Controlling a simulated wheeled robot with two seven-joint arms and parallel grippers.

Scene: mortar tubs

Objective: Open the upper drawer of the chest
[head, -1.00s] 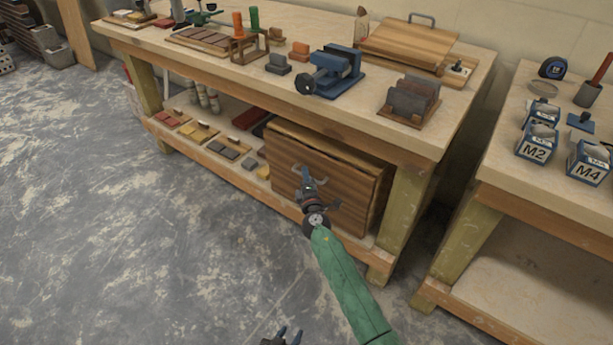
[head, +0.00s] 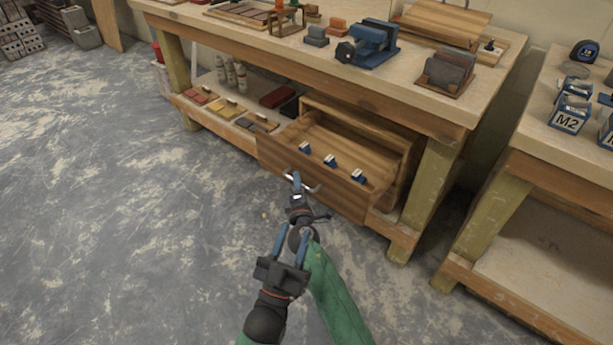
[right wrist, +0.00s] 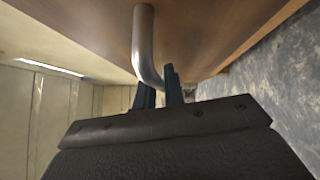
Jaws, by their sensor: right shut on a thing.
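The wooden chest (head: 408,158) stands on the low shelf of the workbench. One drawer (head: 345,197) is pulled well out, and its inside shows three small blue-and-white items (head: 330,161). I cannot clearly make out another drawer front below it. My right gripper (head: 296,180) is shut on the curved metal handle (head: 312,188) at the drawer front. The right wrist view shows the handle (right wrist: 144,45) running down between the dark fingers (right wrist: 160,92). My left gripper (head: 291,236) is lower in the head view, its two fingers apart and empty, overlapping the right arm in the picture.
The workbench top (head: 300,45) carries a blue vise (head: 370,43) and other tools. Tiles and bottles (head: 231,75) lie on the low shelf left of the chest. A bench leg (head: 432,185) stands close to the chest's right. The floor (head: 120,200) at left is clear.

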